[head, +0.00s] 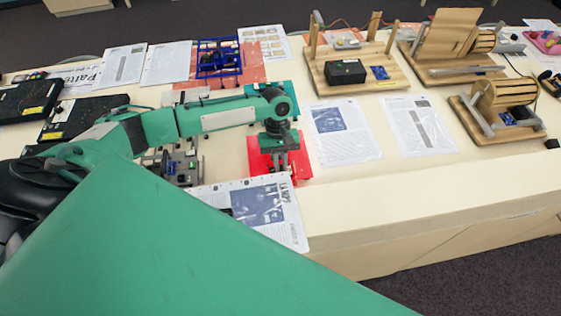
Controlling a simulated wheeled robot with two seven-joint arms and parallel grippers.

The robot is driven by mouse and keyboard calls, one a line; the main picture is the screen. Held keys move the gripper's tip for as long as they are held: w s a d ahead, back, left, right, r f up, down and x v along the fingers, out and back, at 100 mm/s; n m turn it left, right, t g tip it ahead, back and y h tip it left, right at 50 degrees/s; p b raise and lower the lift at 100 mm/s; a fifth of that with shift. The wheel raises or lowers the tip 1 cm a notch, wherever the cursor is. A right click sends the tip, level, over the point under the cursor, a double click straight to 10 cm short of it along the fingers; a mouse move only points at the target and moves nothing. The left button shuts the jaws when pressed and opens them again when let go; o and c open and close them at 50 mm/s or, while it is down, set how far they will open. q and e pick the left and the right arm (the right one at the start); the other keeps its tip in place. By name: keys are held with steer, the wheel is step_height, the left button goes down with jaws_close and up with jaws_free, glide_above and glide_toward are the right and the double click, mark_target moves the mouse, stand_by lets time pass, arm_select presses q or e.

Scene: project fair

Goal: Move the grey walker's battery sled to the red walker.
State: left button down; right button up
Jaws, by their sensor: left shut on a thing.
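The red walker (303,160) is a red plate-like frame on the table, partly covered by my left gripper. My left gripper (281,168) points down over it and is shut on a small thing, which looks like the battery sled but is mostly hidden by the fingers. I cannot tell whether the sled touches the red walker. The grey walker (186,165) is left of it, a grey frame with dark parts, partly hidden behind my arm. My right gripper is not in view.
A blue frame (219,62) stands behind on an orange sheet. A teal plate (287,96) lies behind my left wrist. Printed sheets (340,135) lie to the right. Wooden machines (350,65) stand at the back right. Black cases (85,115) lie left. The front right table is clear.

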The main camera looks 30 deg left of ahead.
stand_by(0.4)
arm_select(q)
steer(key=c, duration=1.4)
jaws_free()
steer(key=shift+r, duration=0.1)
steer(key=shift+r+p, duration=1.25)
steer(key=shift+p, duration=0.45)
steer(key=shift+r+p, duration=0.4)
steer(key=shift+r, duration=2)
steer(key=shift+d, duration=0.1)
